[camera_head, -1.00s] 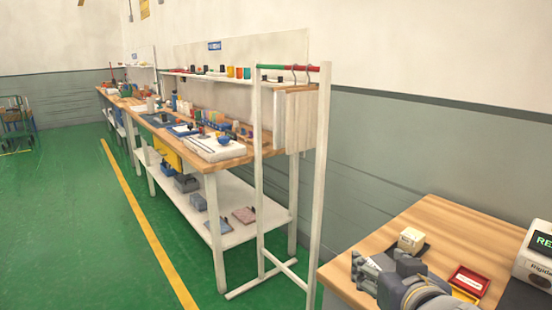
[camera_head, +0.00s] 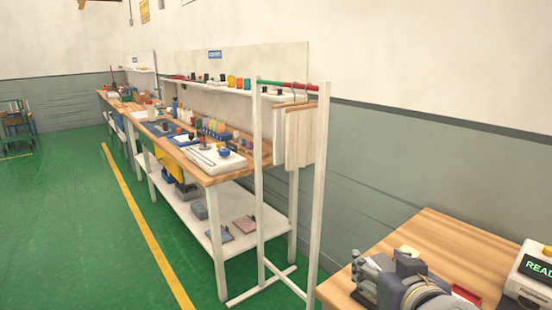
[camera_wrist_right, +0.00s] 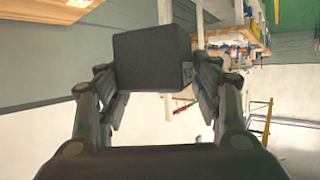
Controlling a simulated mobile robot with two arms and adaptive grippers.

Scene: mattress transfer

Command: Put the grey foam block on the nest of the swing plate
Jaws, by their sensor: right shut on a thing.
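The grey foam block (camera_wrist_right: 152,62) is between the two fingers of my right gripper (camera_wrist_right: 155,85) in the right wrist view. The gripper is shut on it, and the block's top and far part stick out beyond the fingers. In the head view my right gripper (camera_head: 366,278) is at the lower right, in front of the near wooden table. The block's outline is hard to tell from the gripper there. I cannot make out the swing plate or its nest in either view. My left gripper is not in view.
The near wooden table (camera_head: 452,237) carries a cream block (camera_head: 408,250), a partly hidden red tray (camera_head: 467,294) and a white device (camera_head: 532,280). A white rack (camera_head: 318,190) with hanging panels (camera_head: 307,135) stands by the long cluttered bench (camera_head: 212,178). Green floor is open at left.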

